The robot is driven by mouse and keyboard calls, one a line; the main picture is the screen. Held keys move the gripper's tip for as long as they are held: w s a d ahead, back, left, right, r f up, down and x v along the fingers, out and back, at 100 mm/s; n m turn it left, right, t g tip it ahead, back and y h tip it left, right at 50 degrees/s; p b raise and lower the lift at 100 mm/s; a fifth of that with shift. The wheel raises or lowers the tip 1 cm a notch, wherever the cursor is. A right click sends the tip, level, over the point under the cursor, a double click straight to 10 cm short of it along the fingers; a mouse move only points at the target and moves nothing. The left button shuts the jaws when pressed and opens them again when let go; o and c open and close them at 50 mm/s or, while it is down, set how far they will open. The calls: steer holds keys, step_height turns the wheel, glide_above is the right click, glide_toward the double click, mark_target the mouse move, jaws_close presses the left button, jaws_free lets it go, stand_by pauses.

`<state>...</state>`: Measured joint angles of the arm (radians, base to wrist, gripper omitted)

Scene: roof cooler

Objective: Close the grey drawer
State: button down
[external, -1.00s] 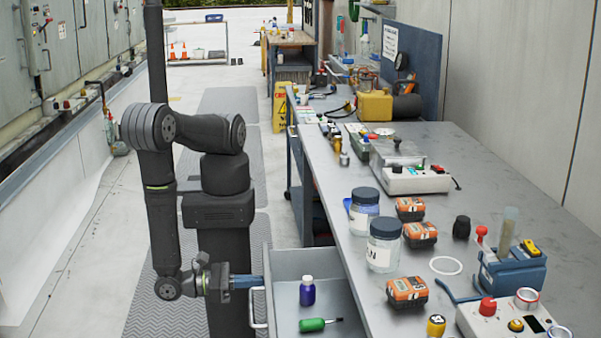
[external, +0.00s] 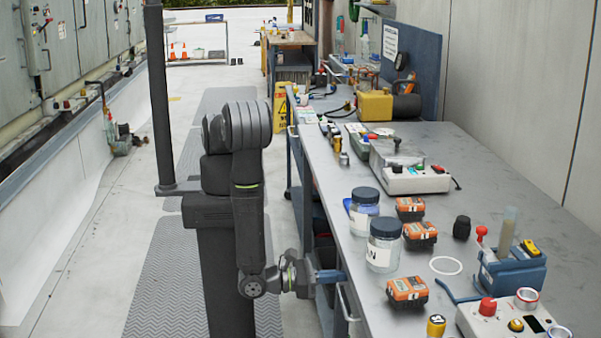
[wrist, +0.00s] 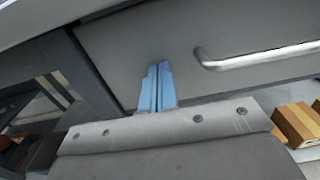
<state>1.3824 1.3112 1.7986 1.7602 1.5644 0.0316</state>
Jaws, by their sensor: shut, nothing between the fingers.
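The grey drawer is under the workbench top. In the wrist view its grey front (wrist: 150,50) fills the upper middle, with a silver bar handle (wrist: 255,57) to the right of my fingers. In the external view the handle (external: 346,303) shows at the bench's left side, and the drawer's inside is hidden. My gripper (external: 335,276) is at the drawer front, its blue fingers shut together and empty. In the wrist view the fingertips (wrist: 158,68) are against or very near the front, left of the handle; I cannot tell if they touch.
The workbench top (external: 430,190) overhangs the drawer and carries jars (external: 383,245), orange battery packs (external: 407,291) and a control box (external: 412,178). A dark bench leg (wrist: 80,70) stands left of the drawer front. Cardboard-coloured boxes (wrist: 298,122) sit lower right.

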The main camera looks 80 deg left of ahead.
steer(key=shift+w+d+r, duration=0.1)
steer(key=shift+w+r, duration=0.05)
steer(key=shift+w, duration=0.2)
steer(key=s, duration=1.4)
steer(key=shift+s, duration=0.35)
steer(key=shift+w, duration=0.1)
steer(key=w, duration=1.3)
steer(key=shift+w, duration=0.4)
steer(key=c, duration=2.2)
jaws_free()
